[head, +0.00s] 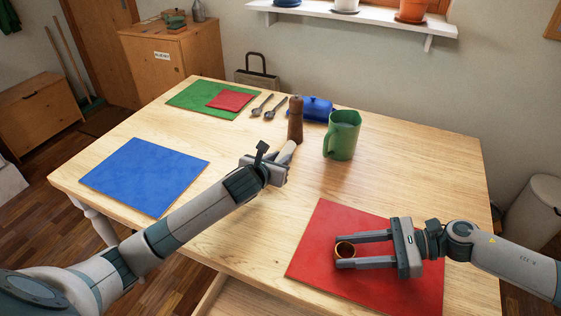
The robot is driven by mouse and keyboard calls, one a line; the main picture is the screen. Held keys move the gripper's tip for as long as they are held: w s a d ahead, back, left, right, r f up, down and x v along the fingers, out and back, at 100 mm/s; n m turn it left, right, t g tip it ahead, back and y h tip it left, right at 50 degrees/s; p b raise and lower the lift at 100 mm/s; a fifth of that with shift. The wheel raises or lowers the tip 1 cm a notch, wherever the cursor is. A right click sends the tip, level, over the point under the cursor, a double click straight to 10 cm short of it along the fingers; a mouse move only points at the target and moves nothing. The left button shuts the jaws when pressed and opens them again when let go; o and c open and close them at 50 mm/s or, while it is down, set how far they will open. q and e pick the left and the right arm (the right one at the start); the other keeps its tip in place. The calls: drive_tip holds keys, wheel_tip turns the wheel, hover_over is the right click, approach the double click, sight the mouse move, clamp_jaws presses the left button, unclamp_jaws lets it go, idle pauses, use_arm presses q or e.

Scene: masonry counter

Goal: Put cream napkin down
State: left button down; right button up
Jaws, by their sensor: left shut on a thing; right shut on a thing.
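The cream napkin (287,150) looks rolled and shows as a short pale piece at the end of my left gripper (278,162). That gripper is shut on it near the middle of the table; the gripper hides part of the napkin, and I cannot tell whether it touches the tabletop. My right gripper (342,250) is shut on a brown ring (345,249) with a dark inside, over the red placemat (317,237) at the front right.
Just beyond the napkin stand a brown pepper mill (295,121), a green jug (342,135) and a blue butter dish (317,108). Two dark spoons (268,106) lie left of the mill. A red napkin (231,100) lies on the green placemat (196,97). The blue placemat (145,176) is bare.

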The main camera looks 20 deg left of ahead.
sight(281, 157)
use_arm(q)
wheel_tip(281, 157, up, 9)
drive_tip(key=shift+f, duration=0.1)
idle(0.3)
drive_tip(key=shift+d, duration=0.1)
idle(0.6)
drive_tip(key=shift+d, duration=0.45)
drive_tip(key=s+d+r+n+g+y, duration=0.2)
drive_tip(key=d+n+g, duration=0.15)
drive_tip(key=d, duration=0.25)
drive_tip(key=s+d+r+n+g+y, duration=0.1)
drive_tip(key=s+d+n+g+y, duration=0.2)
drive_tip(key=d, duration=0.4)
drive_tip(key=s+d+r+n+g+h, duration=0.2)
drive_tip(key=s+d+n+h, duration=0.2)
drive_tip(key=s+n, duration=0.4)
drive_tip(key=s+d+r+n+g+h, duration=0.3)
drive_tip(key=s+d+n+h, duration=0.2)
drive_tip(key=s+d+n, duration=0.2)
drive_tip(key=s+n, duration=0.1)
drive_tip(key=s, duration=0.1)
drive_tip(key=shift+s, duration=0.35)
